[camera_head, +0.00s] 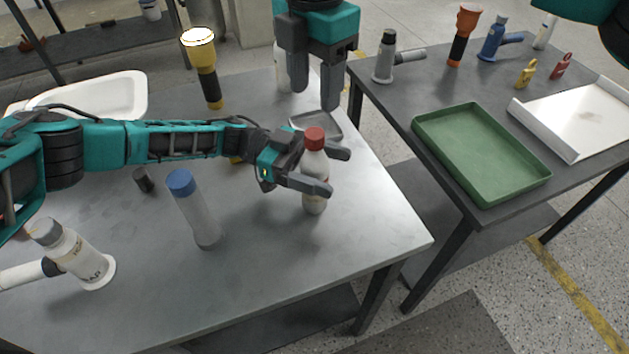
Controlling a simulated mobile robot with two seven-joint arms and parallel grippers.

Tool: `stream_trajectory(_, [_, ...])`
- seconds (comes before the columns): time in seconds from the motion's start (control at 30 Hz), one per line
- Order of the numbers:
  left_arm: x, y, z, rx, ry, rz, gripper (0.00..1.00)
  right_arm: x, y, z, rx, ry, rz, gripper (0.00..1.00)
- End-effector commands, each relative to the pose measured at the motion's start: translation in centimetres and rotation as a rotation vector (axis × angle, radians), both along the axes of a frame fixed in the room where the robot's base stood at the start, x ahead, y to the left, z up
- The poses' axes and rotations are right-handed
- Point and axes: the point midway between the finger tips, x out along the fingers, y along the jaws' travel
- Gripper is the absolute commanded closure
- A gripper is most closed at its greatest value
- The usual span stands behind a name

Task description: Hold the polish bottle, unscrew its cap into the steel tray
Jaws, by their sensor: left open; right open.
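The bottle at my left gripper, which I take as the polish bottle (315,199), is pale with a red cap. It stands upright on the near steel table. My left gripper (337,171) is open, its fingers on either side of the bottle just below the cap; whether they touch it I cannot tell. My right gripper (314,98) is open and empty, pointing down above and behind the bottle.
A blue-capped grey bottle (198,215), a small dark cylinder (143,180) and a white spray-type bottle (75,254) stand left. A flashlight (206,70) and white basin (110,95) are behind. A green tray (480,152) sits on the right table. The near table's front right is clear.

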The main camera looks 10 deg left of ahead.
Motion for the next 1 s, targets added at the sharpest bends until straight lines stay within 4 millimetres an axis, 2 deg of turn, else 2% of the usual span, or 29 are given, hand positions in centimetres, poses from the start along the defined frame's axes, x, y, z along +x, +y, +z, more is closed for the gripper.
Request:
stream_trajectory(0.07, [0.01,0.00,0.01,0.000,0.000,0.000,0.22,0.01,-0.01,0.00,0.000,0.000,0.000,0.47])
stream_trajectory(0.87, [0.02,0.04,-0.02,0.000,0.000,0.000,0.98,0.00,0.00,0.00,0.000,0.000,0.000,0.47])
stream_trajectory(1.0, [0.02,0.04,-0.02,0.000,0.000,0.000,1.00,-0.02,0.01,-0.01,0.000,0.000,-0.019,0.47])
